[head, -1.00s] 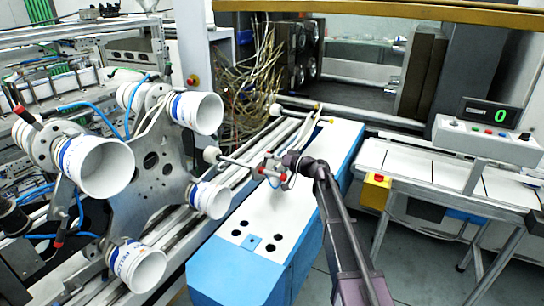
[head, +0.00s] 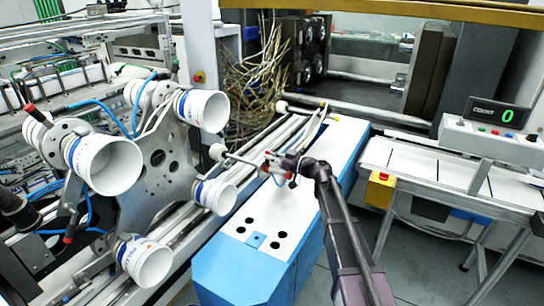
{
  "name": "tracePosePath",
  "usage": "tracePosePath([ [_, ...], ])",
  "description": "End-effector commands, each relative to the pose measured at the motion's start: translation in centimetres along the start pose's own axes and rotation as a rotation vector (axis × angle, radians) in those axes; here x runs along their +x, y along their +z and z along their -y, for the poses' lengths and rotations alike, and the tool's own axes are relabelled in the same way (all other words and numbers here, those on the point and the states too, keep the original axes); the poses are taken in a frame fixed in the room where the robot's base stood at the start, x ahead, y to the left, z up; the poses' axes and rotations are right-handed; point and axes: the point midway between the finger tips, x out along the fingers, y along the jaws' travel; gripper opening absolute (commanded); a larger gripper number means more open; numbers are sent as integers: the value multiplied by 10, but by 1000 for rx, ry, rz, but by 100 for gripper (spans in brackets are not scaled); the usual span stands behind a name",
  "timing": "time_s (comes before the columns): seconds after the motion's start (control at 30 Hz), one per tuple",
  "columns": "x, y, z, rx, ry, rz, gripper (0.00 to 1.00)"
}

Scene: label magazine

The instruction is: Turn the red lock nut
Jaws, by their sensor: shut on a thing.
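My gripper (head: 280,166) is at the end of my dark purple arm, above the white top of the blue cabinet (head: 262,262). It is shut on a small red part, which looks like the red lock nut (head: 279,179), beside the end of a thin metal rod (head: 242,159). The rod carries a white round knob (head: 217,151) at its far end on the left. The fingertips and the nut are small and partly hidden, so the exact contact is hard to see.
A rotary head (head: 150,185) with several white cups stands at the left, near the cabinet. A loose wire bundle (head: 256,85) hangs behind. A conveyor table (head: 440,175) with a counter (head: 498,115) showing 0 is at the right. Grey floor shows between cabinet and conveyor.

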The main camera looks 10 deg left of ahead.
Motion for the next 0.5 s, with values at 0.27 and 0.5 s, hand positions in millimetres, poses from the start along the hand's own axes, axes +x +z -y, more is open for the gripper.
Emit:
tracePosePath([
  [0.27, 0, 1, 1, -11, -2, 3, 0],
  [0.5, 0, 0, 1, -9, -2, 2, 47],
])
